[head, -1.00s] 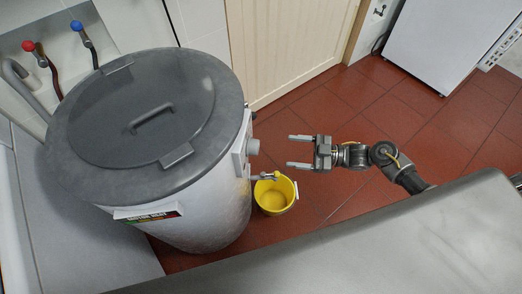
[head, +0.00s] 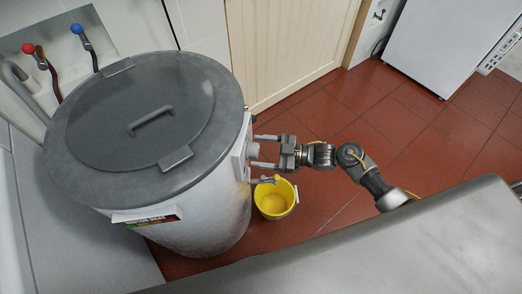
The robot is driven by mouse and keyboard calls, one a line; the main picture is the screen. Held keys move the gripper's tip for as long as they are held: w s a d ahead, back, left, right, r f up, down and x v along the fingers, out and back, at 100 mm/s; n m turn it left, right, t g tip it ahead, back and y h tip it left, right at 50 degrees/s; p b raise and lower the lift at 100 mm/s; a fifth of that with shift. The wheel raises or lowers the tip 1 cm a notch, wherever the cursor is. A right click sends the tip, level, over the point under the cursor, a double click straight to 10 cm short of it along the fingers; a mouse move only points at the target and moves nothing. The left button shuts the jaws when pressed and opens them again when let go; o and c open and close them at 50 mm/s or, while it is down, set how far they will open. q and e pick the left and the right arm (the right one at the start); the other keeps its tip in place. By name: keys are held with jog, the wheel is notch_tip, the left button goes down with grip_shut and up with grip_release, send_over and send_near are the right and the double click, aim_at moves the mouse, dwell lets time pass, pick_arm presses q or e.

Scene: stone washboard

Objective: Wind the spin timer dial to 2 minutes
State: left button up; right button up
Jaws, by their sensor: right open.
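The spin dryer (head: 200,225) is a white drum with a dark grey lid (head: 140,110), standing at the left. A small grey dial (head: 254,150) sticks out from a pale panel (head: 238,155) on its right side. My right gripper (head: 256,151) is open, with its two fingers pointing left at the panel. The fingers lie on either side of the dial, one above and one below it in the picture. I cannot tell whether they touch it. The dial's markings are not visible from here. My left gripper is not in view.
A yellow bucket (head: 272,212) stands on the red tiled floor (head: 335,195) under a small spout (head: 264,180), just below my right gripper. A grey worktop (head: 400,245) crosses the lower right. Red-handled and blue-handled taps (head: 78,27) are at the upper left.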

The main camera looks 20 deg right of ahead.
jog(key=c, duration=1)
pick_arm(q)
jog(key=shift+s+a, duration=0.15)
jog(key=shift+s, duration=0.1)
